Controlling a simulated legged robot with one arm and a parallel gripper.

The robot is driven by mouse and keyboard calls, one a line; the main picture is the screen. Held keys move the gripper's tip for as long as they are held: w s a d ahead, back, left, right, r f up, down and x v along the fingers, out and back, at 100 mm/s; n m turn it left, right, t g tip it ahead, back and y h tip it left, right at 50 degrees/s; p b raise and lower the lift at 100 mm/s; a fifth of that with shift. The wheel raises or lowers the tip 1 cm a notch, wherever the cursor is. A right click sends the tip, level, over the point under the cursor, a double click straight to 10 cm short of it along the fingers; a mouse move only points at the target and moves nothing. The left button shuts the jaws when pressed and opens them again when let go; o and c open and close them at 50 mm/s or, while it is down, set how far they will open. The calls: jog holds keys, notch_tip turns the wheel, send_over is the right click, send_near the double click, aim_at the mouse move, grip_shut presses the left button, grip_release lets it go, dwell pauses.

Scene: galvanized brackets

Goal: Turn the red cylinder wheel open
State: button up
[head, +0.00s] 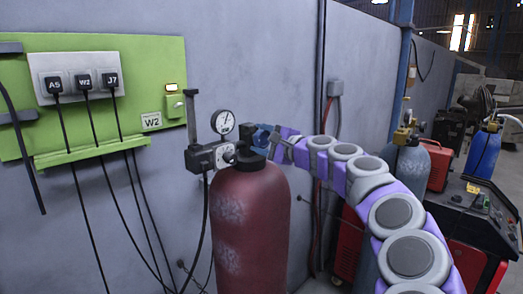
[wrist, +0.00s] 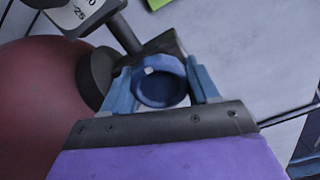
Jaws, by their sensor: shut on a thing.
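The red cylinder (head: 250,225) stands upright in front of the wall. It also fills the left of the wrist view (wrist: 40,90). Its wheel (wrist: 160,84) is a round dark blue handwheel with a small white mark near its upper left edge. My gripper (head: 266,138) reaches in from the right at the top of the cylinder. In the wrist view, its blue fingers (wrist: 160,76) stand on either side of the wheel and are shut on it. In the head view, the wheel and fingers are too small and alike to tell apart.
A pressure gauge (head: 222,122) and a regulator (head: 208,157) sit left of the valve, close to the fingers. A green panel (head: 150,75) with plugged cables hangs at the left. A grey cylinder (head: 413,165), a blue cylinder (head: 481,155) and a red-black machine (head: 480,215) stand at the right.

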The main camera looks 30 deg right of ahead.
jog(key=n+b, duration=0.3)
jog(key=f+n+b, duration=0.1)
jog(key=n+b, duration=0.1)
jog(key=n, duration=0.1)
jog(key=shift+w+f+b, duration=0.1)
jog(key=shift+b, duration=0.3)
jog(key=shift+n+b, duration=0.75)
jog(key=shift+n, duration=0.15)
jog(key=o, duration=0.7)
jog(key=shift+c, duration=0.2)
jog(key=o, duration=0.4)
jog(key=shift+d+r, duration=0.1)
jog(key=shift+r, duration=0.25)
jog(key=shift+s+r, duration=0.1)
jog(key=shift+s, duration=0.1)
jog(key=v, duration=1.7)
jog(key=shift+d, duration=0.1)
